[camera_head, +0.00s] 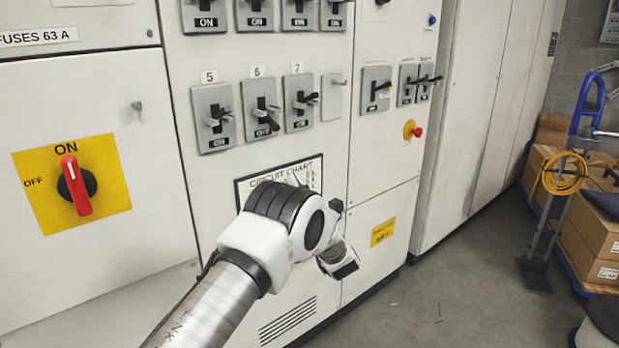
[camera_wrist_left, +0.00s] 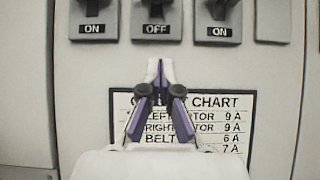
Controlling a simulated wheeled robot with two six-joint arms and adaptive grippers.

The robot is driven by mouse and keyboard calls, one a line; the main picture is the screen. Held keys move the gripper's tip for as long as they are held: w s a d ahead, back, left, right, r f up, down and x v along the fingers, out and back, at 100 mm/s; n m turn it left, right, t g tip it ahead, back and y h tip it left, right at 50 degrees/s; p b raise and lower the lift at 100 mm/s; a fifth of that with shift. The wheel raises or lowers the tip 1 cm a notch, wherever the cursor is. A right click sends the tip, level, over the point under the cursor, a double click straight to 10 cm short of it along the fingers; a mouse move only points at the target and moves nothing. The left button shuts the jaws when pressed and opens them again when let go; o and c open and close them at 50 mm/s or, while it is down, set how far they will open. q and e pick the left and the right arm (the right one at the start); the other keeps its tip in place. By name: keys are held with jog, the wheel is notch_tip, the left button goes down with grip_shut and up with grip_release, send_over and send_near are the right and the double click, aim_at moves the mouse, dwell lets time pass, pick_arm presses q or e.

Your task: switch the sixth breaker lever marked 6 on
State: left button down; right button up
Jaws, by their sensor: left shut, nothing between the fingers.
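The breaker lever marked 6 (camera_head: 267,119) is black, on a grey plate in the row 5, 6, 7. It hangs lower than its neighbours, and in the left wrist view the plate label (camera_wrist_left: 157,29) reads OFF. Breakers 5 (camera_head: 217,118) and 7 (camera_head: 303,101) read ON. My left gripper (camera_wrist_left: 160,72) is shut and empty, in front of the circuit chart (camera_wrist_left: 235,104), below breaker 6 and apart from it. In the head view my wrist hides most of the gripper. My right gripper is in neither view.
More breakers (camera_head: 255,14) sit above. Black-handled switches (camera_head: 377,89) and a red button (camera_head: 417,132) are to the right. A red rotary switch (camera_head: 73,183) is at left.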

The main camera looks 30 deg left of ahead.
aim_at(269, 120)
pick_arm(q)
jog(key=shift+s+a+f+b, duration=0.1)
jog(key=shift+s+f+b, duration=0.2)
jog(key=shift+f, duration=0.25)
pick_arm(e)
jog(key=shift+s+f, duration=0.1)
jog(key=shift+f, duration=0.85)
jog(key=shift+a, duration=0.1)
pick_arm(q)
jog(key=x, duration=1)
jog(key=shift+a+r, duration=0.15)
jog(key=shift+a, duration=0.05)
jog(key=r, duration=0.1)
jog(key=d+r, duration=0.2)
jog(key=shift+s+r, duration=0.15)
jog(key=shift+s, duration=0.15)
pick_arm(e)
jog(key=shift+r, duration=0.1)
pick_arm(q)
jog(key=shift+a, duration=0.1)
